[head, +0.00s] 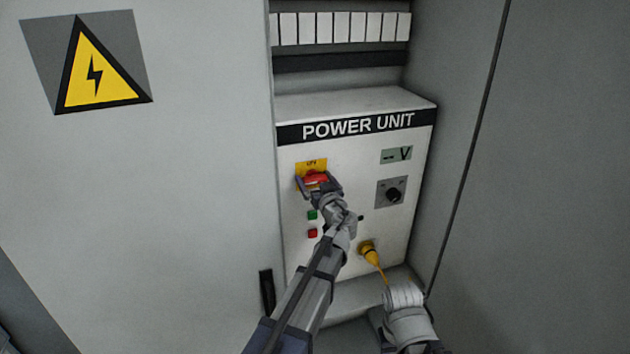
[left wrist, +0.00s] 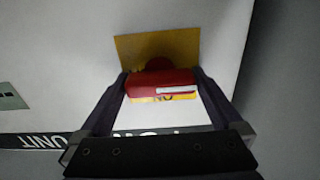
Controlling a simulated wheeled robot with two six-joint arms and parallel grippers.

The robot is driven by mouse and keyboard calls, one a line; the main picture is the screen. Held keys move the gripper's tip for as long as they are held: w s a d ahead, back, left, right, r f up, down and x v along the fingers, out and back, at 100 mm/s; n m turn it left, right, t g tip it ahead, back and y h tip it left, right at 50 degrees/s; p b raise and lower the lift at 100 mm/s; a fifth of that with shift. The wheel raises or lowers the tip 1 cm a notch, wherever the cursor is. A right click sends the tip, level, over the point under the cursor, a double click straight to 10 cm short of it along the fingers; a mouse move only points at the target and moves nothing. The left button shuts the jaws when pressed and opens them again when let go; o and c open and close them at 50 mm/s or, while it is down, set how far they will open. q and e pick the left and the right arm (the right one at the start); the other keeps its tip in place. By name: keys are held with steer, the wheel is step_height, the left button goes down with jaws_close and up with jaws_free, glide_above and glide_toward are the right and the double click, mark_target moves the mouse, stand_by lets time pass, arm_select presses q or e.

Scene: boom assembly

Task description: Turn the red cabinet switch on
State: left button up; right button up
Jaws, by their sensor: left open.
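The red switch (head: 315,179) is a rotary handle on a yellow plate (left wrist: 155,50) on the front of the white power unit. In the left wrist view the red handle (left wrist: 160,84) lies crosswise, with a white mark pointing right. Upside-down lettering shows on the plate beside it. My left gripper (head: 318,186) is at the switch and open. In the left wrist view its two dark fingers (left wrist: 161,88) stand on either side of the handle, near its ends. Whether they touch it, I cannot tell. In the head view the gripper hides part of the switch.
Below the switch are a green button (head: 312,215) and a red button (head: 312,233). A black knob (head: 393,195) and a voltage display (head: 396,154) are to the right. A yellow plug (head: 368,250) with a cable sits lower down. Grey cabinet walls flank the unit.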

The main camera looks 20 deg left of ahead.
arm_select(q)
steer(key=shift+c, duration=0.4)
steer(key=c, duration=0.9)
steer(key=m, duration=0.4)
steer(key=shift+m, duration=0.3)
steer(key=m, duration=0.4)
steer(key=shift+d+m, duration=0.1)
steer(key=shift+m, duration=0.2)
steer(key=m, duration=0.4)
steer(key=shift+f, duration=0.1)
steer(key=shift+m, duration=2.3)
